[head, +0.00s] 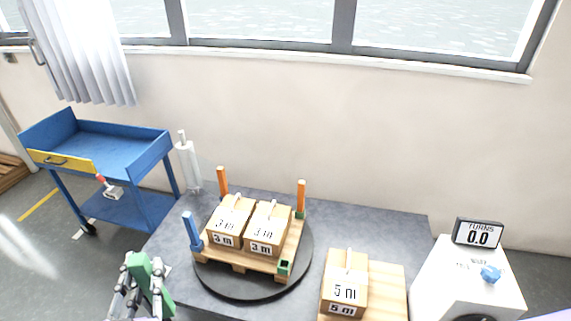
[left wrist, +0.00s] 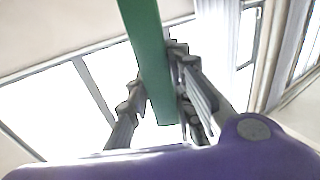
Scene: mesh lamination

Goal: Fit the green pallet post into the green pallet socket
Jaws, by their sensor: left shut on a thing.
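The green pallet post (head: 150,285) is in my left gripper (head: 140,287), at the lower left of the head view, leaning slightly and left of the turntable. In the left wrist view the green post (left wrist: 149,60) runs between the fingers of my left gripper (left wrist: 158,100), which is shut on it. The green pallet socket (head: 285,267) sits at the front right corner of the wooden pallet (head: 246,262); its top looks open and empty. The post is well apart from the socket. My right gripper is not in view.
The pallet lies on a black turntable (head: 235,289) and bears two "3 m" boxes (head: 268,231). A blue post (head: 193,231) and orange posts (head: 301,195) stand at its other corners. A "5 m" box (head: 345,286) is to the right, near a white machine (head: 462,283).

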